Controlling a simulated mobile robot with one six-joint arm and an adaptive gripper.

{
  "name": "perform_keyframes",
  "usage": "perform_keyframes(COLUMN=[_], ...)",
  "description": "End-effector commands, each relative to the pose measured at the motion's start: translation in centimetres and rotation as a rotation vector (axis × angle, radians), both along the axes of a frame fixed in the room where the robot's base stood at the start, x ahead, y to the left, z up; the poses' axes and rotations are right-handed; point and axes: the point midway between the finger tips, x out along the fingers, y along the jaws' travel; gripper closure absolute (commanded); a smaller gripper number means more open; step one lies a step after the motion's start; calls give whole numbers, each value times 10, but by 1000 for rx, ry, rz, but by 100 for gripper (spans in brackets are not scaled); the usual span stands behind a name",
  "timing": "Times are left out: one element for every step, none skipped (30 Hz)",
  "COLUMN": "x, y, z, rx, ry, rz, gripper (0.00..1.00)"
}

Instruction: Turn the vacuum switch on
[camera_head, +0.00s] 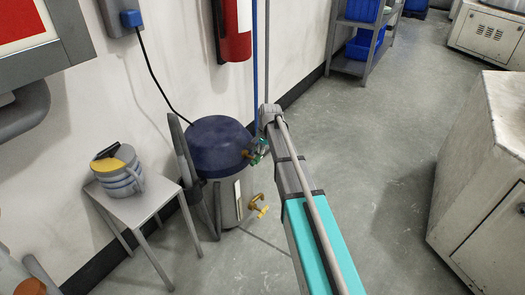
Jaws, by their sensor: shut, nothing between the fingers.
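A drum-shaped unit (221,147) with a dark blue lid and a silver body stands on the floor by the wall. It looks like the vacuum. A black cable runs down to it from a grey-blue box (131,18) on the wall. A small green fitting shows at its right side, and a brass valve (259,206) sticks out lower down. I cannot make out a switch on the drum for certain. My gripper is not visible in this view.
A small grey stool (148,203) left of the drum holds a grey pot with a yellow and black top (119,170). A red extinguisher (235,28) hangs on the wall. A pale cabinet (489,190) stands at right. Floor (385,130) between is clear.

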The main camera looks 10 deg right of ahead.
Motion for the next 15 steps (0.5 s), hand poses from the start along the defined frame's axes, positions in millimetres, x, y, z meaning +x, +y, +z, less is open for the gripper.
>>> perform_keyframes(x=[1, 1, 1, 1, 1, 2, 2, 2, 2, 2, 2, 2, 2, 2, 2], y=[0, 1, 1, 1, 1, 1, 2, 2, 2, 2, 2, 2, 2, 2, 2], z=[-6, -7, -9, -10, -11, -12, -12, -12, -13, -13, -13, -13, -13, -13, -13], rx=[0, 0, 0, 0, 0, 0, 0, 0, 0, 0, 0, 0, 0, 0, 0], ry=[0, 0, 0, 0, 0, 0, 0, 0, 0, 0, 0, 0, 0, 0, 0], rz=[0, 0, 0, 0, 0, 0, 0, 0, 0, 0, 0, 0, 0, 0, 0], gripper=[100, 100, 100, 100, 100, 100, 100, 100, 100, 100, 100, 100, 100, 100, 100])
